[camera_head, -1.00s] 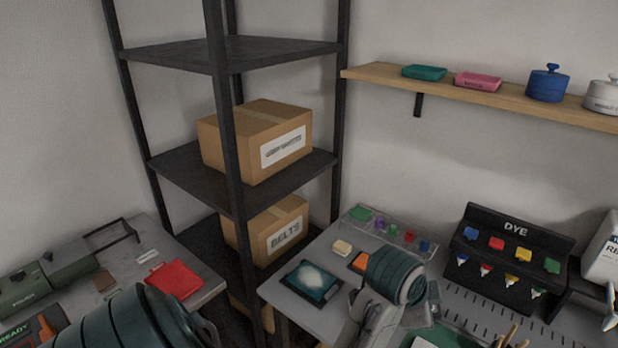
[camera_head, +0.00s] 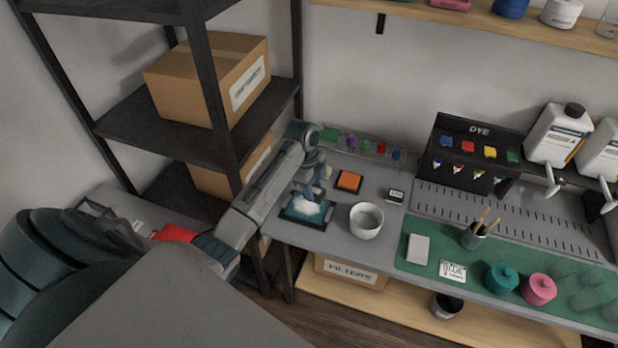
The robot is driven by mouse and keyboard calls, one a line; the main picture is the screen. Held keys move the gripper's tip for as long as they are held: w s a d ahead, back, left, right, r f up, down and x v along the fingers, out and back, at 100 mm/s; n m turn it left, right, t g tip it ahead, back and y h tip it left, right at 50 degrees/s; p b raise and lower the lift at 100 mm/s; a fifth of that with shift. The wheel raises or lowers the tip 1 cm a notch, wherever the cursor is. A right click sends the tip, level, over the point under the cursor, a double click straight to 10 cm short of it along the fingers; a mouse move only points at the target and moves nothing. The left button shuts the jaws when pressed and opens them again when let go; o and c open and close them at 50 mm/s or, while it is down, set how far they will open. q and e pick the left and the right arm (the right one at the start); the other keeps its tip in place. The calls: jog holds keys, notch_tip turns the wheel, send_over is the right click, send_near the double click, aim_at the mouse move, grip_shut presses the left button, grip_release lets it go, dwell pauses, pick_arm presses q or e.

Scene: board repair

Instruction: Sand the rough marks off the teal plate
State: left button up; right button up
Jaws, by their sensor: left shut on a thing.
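The teal plate (camera_head: 289,215) lies in a dark square frame on the grey bench, left of the white bowl. A pale, whitish rough patch (camera_head: 306,207) covers its middle. My left arm reaches in from the left, and my left gripper (camera_head: 312,188) is right over the plate's back edge, pointing down. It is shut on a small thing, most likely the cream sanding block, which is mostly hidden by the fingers. I cannot tell whether it touches the plate. My right gripper is not in view.
Close by are an orange square pad (camera_head: 349,181), a white bowl (camera_head: 366,221) and a clear tray (camera_head: 365,146) of coloured pieces. A dye rack (camera_head: 473,150) stands behind. A green mat (camera_head: 415,262) holds jars and a brush cup. A black shelf post (camera_head: 207,90) stands left.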

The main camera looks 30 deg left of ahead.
pick_arm(q)
jog(key=shift+s+a+f, duration=0.1)
jog(key=shift+a, duration=0.6)
jog(key=shift+a+f, duration=0.2)
jog(key=shift+f, duration=0.1)
notch_tip(320, 180, down, 5)
jog(key=b, duration=0.5)
jog(key=shift+r, duration=0.15)
